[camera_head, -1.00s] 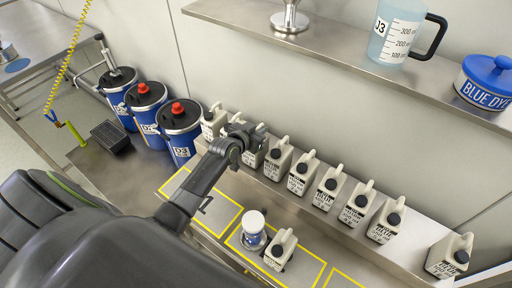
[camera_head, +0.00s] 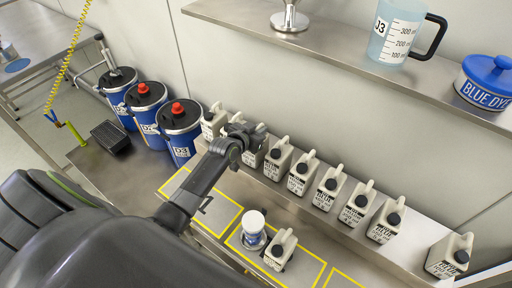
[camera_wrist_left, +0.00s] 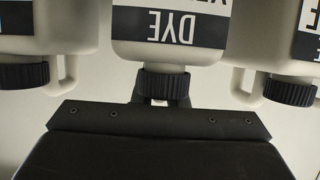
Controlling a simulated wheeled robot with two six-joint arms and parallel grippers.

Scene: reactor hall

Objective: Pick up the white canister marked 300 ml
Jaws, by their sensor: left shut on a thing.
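Several off-white canisters with black caps and black-and-white labels stand in a row on the raised ledge. My left gripper (camera_head: 243,133) is at the left part of this row, shut on one canister, which it mostly hides in the head view. In the left wrist view this canister (camera_wrist_left: 170,48) appears upside down, with "DYE" on its label and its black cap (camera_wrist_left: 163,84) just above the dark gripper body. The fingertips are hidden there. No volume marking is readable on any canister. My right gripper is not in view.
Neighbouring canisters stand close on both sides, one at right (camera_head: 278,160). Blue drums (camera_head: 180,130) stand at left. A white-capped jar (camera_head: 253,230) and another canister (camera_head: 281,250) stand on the yellow-marked lower bench. A shelf (camera_head: 340,55) with a jug (camera_head: 397,35) is above.

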